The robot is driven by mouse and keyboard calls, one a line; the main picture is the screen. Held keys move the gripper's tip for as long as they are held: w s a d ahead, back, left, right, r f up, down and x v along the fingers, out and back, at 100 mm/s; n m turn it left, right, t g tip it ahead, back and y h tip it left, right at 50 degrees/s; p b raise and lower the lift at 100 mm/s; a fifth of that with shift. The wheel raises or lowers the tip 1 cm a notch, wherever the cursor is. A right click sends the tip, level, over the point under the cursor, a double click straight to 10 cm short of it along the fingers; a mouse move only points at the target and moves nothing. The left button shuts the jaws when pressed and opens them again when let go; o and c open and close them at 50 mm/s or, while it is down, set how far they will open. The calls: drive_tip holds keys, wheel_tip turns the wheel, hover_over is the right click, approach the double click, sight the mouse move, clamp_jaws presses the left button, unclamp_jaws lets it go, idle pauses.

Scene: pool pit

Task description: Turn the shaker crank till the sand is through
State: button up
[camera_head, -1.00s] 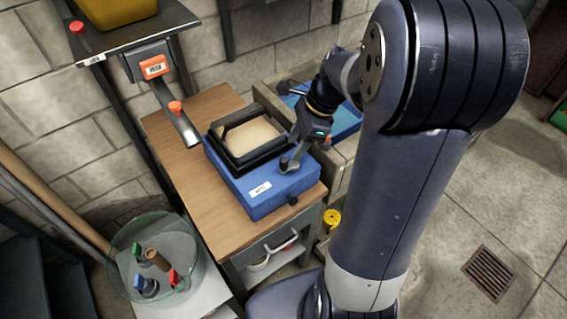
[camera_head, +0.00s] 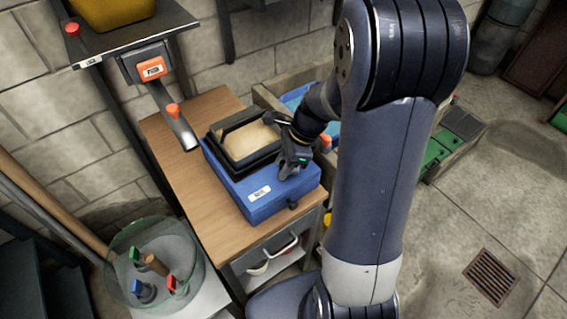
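The shaker is a blue box (camera_head: 259,201) on the wooden bench, with a black-framed sieve tray (camera_head: 216,151) on top. Pale sand (camera_head: 248,141) lies in the tray. A small black knob (camera_head: 292,204) sits on the box's front right side. My gripper (camera_head: 285,173) is low over the right part of the box, beside the tray, pointing down. The crank is not clearly visible there; my gripper covers that spot. I cannot tell whether the fingers are closed on anything.
The wooden bench top (camera_head: 183,170) is clear on the left. A chute with an orange knob (camera_head: 172,110) overhangs the bench. A glass bowl (camera_head: 124,258) with several coloured-top items stands at lower left. A wooden-sided trough (camera_head: 266,97) lies behind. A floor drain (camera_head: 490,276) is at right.

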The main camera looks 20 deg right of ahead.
clamp_jaws()
